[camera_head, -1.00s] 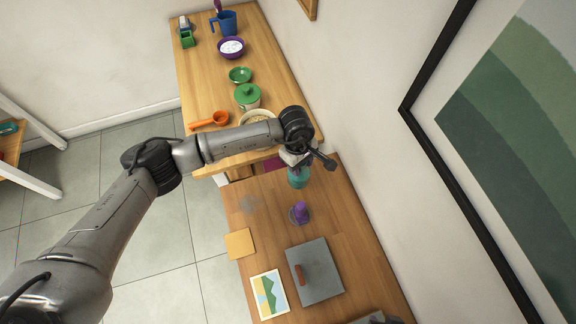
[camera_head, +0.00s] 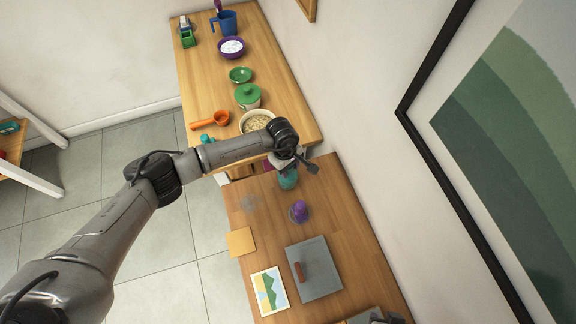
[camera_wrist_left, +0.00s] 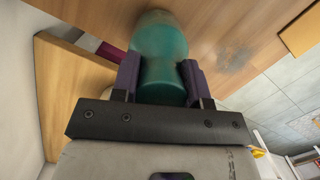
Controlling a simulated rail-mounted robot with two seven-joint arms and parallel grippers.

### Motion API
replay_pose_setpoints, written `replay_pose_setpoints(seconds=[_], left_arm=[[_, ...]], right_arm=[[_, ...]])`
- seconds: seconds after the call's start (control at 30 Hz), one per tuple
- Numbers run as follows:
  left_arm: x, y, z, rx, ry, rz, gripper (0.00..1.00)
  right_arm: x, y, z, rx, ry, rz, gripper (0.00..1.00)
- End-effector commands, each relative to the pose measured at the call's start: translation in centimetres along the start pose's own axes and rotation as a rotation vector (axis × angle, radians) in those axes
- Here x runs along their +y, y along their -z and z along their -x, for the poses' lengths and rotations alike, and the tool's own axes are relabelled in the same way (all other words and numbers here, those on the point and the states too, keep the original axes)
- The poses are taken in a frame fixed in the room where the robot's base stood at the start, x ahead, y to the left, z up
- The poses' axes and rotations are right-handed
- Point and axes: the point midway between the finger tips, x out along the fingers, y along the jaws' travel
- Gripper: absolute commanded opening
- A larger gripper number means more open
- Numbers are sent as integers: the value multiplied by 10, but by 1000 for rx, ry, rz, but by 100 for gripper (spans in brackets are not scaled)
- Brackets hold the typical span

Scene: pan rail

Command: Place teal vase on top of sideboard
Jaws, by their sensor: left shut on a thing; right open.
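The teal vase (camera_head: 288,181) is held by my left gripper (camera_head: 290,166) over the far end of the nearer wooden top (camera_head: 335,215), which I take to be the sideboard. In the left wrist view the teal vase (camera_wrist_left: 160,62) sits between the two dark purple fingers of the left gripper (camera_wrist_left: 160,82). I cannot tell whether its base touches the wood.
On the nearer top are a purple object (camera_head: 299,211), a grey board (camera_head: 319,277) with a brown handle, a yellow square (camera_head: 241,242) and a small picture (camera_head: 269,291). The farther table (camera_head: 285,90) bears several bowls and a lidded green pot (camera_head: 247,95). A wall runs along the right.

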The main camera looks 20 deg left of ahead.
Motion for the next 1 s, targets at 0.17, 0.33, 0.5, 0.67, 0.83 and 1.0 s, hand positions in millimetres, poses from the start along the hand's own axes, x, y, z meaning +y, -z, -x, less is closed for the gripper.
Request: replay_pose_setpoints(seconds=[0.17, 0.33, 0.5, 0.67, 0.83, 1.0], left_arm=[[0, 0, -1, 0, -1, 0, 0], [0, 0, -2, 0, 0, 1, 47], [0, 0, -2, 0, 0, 1, 63], [0, 0, -2, 0, 0, 1, 67], [0, 0, 0, 0, 1, 1, 67], [1, 1, 16, 1, -2, 1, 67]], right_arm=[[0, 0, -2, 0, 1, -1, 43], [-2, -1, -4, 0, 4, -5, 43], [-3, -1, -4, 1, 7, -9, 43], [-3, 0, -4, 1, 8, -11, 43], [-3, 0, -1, 1, 8, -10, 43], [-3, 0, -2, 3, 7, -9, 43]])
